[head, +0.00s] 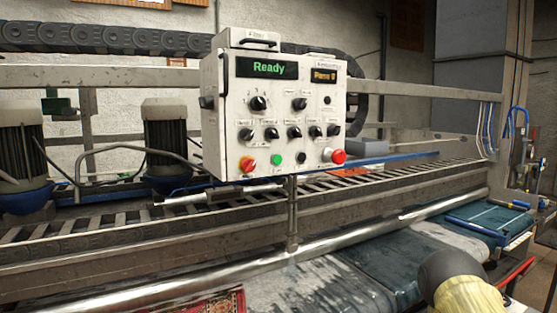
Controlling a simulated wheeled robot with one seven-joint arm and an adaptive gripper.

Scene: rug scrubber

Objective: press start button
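A white control box (224,125) stands on a post in the middle of the head view. Its left display (268,68) reads "Ready" in green. A green button (277,159) sits in the bottom row of the panel, uncovered. To its left is a red-and-yellow knob (247,164); to its right are a small black control (301,157) and a large red button (338,156). The labels are too small to read, so no start label is legible. My gripper is not in view. A yellow and dark rounded part at the lower right is probably my arm.
Behind the box runs a long machine frame with a slatted bed (110,219) and two motors on the left. A metal roller (345,233) and a wet belt (375,264) lie in front. A patterned rug (210,303) shows at the bottom. The space before the panel looks clear.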

